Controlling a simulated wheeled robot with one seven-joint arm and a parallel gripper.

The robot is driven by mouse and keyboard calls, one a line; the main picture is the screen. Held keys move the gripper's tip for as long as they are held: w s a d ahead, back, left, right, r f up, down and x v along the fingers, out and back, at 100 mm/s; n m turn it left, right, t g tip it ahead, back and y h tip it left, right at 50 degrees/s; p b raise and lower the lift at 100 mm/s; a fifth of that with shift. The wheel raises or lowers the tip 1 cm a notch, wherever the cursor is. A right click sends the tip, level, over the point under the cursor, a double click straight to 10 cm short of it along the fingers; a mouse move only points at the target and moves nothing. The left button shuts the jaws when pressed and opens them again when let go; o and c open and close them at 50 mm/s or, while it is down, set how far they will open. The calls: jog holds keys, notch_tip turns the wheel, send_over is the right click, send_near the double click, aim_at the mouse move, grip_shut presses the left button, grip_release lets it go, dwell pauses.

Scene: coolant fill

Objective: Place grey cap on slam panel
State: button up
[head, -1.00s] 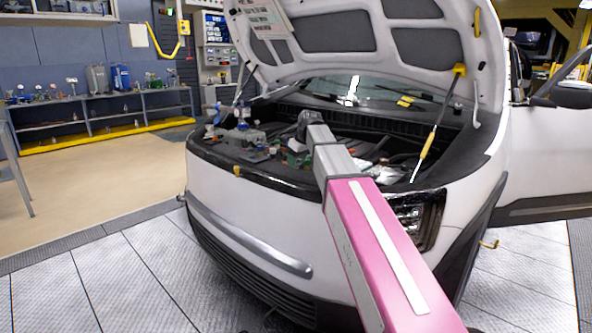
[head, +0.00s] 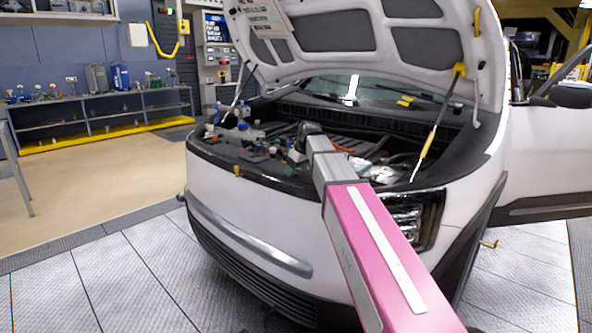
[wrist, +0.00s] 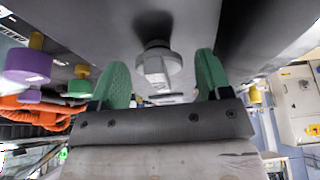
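A grey cap (wrist: 158,66) with a round flange and a narrower faceted part shows in the wrist view, against a dark grey surface. My gripper (wrist: 162,80) has two green fingers, one on each side of the cap with gaps between. It is open and not touching the cap as far as I can see. In the head view the slam panel (head: 225,160) is the black strip along the front of the open engine bay. My arm reaches over it, and my fingers are hidden there.

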jog(key=v, duration=1.2)
jog(key=shift+r, duration=0.15)
